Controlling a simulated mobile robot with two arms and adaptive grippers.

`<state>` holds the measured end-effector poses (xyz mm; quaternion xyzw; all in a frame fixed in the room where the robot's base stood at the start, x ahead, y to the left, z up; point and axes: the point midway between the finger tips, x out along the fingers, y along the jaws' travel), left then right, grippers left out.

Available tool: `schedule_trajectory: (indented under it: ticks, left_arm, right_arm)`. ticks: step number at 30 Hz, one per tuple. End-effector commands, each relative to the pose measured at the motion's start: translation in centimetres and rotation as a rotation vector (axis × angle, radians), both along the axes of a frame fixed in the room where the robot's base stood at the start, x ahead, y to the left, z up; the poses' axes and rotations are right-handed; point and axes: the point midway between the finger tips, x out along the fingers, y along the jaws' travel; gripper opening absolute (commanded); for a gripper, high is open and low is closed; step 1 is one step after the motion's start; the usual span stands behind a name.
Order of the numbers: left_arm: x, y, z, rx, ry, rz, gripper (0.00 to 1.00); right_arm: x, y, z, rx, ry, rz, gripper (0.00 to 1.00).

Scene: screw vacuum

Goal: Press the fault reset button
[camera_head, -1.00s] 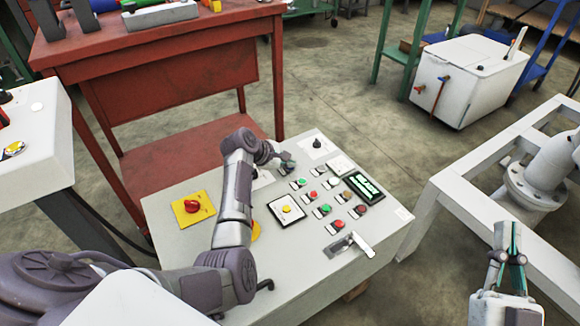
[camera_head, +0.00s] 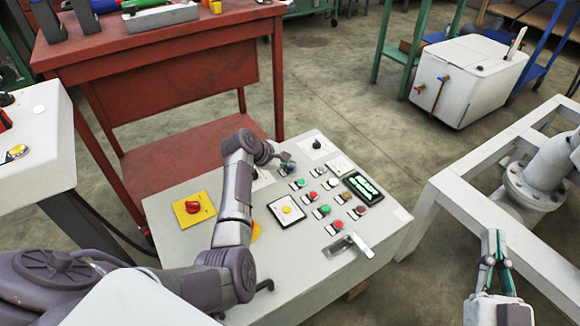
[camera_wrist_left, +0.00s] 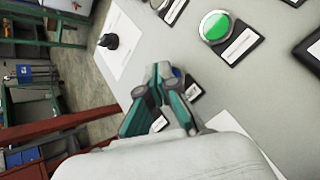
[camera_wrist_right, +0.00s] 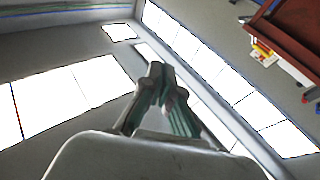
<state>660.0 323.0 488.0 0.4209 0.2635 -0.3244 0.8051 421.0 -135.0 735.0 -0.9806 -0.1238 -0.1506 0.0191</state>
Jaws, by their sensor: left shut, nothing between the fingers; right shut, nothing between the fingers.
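The sloped grey control panel (camera_head: 180,240) carries several red and green buttons (camera_head: 301,183) with small label plates. No label is readable, so I cannot tell the fault reset button by its text. My left gripper (camera_head: 285,160) is shut and empty, low over the panel's far part. In the left wrist view, its fingertips (camera_wrist_left: 158,76) are at a small blue button (camera_wrist_left: 178,72), which they partly hide; I cannot tell whether they touch. A large green button (camera_wrist_left: 214,26) lies beyond. My right gripper (camera_head: 494,242) is shut and empty, off the panel's right side.
The panel also has a yellow button (camera_head: 287,209), a red knob on a yellow plate (camera_head: 186,215), a black knob (camera_head: 317,144) and a lit display (camera_head: 363,188). A red workbench (camera_head: 180,72) stands behind, and a white frame (camera_head: 450,190) to the right.

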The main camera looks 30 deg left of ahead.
Motion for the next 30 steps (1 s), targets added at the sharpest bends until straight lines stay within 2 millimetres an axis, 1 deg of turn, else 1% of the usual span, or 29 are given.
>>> schedule_trajectory:
  ticks: [16, 30]
  left_arm:
    - [0.0, 0.0, 0.6, 0.0, 0.0, 0.0, 0.0]
    - [0.0, 0.0, 1.1, 0.0, 0.0, 0.0, 0.0]
  right_arm:
    - [0.5, -0.3, -3.2, -0.05, 0.192, -0.012, 0.0]
    - [0.4, -0.8, -6.1, -0.093, 0.357, -0.022, 0.0]
